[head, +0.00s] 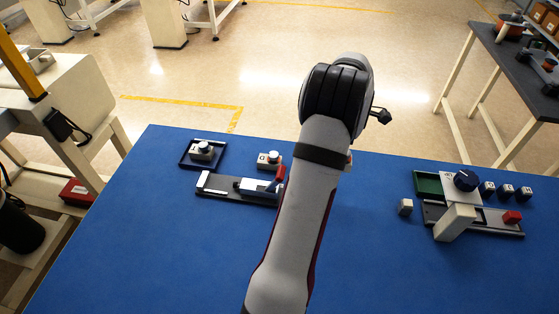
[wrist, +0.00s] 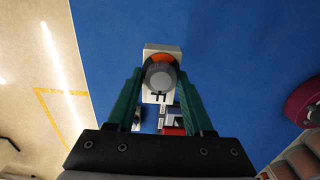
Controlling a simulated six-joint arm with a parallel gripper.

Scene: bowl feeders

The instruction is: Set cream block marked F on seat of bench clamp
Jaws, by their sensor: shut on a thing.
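In the wrist view, my gripper (wrist: 160,76) is shut on a cream block (wrist: 149,95) with a dark F mark. A round grey knob with an orange ring stands on the block and covers much of its face. In the head view, my arm hides the gripper and most of the block. Part of a red and white thing (wrist: 172,121) shows beyond the block in the wrist view.
A knobbed block (head: 202,151) sits in a dark tray (head: 184,162); another (head: 269,160) stands behind the clamp. The blue table (head: 365,245) is clear between.

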